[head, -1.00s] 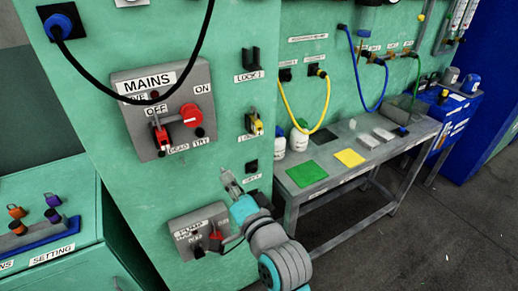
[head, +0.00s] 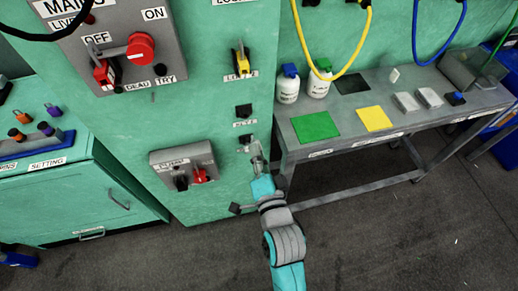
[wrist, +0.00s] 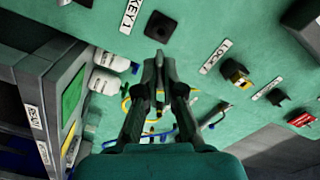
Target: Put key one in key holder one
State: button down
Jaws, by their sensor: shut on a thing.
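Key holder one (wrist: 160,27) is a black square block with a hole, beside its "KEY 1" label on the green panel. In the head view, it appears to be the upper dark holder (head: 243,111). My gripper (wrist: 160,58) is shut, its tips just below the holder in the wrist view and apart from it in the picture. In the head view, my gripper (head: 256,158) is below and slightly right of the upper holder, close to a lower dark fitting (head: 246,142). Key one is hidden between the fingers, and its shape cannot be made out.
A yellow lock (head: 241,63) hangs on the panel above. A switch box with a red handle (head: 183,163) is at lower left. A bench (head: 293,146) with bottles and green and yellow mats stands at right. Open floor lies in front.

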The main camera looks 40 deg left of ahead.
aim_at(253, 142)
jog(key=shift+x, duration=2.9)
jog(key=shift+x, duration=1.35)
jog(key=c, duration=1.2)
grip_release()
jog(key=shift+c, duration=0.2)
jog(key=shift+s, duration=0.1)
jog(key=v, duration=1.1)
jog(key=shift+s+d, duration=0.25)
jog(key=shift+d, duration=0.05)
jog(key=shift+d, duration=0.1)
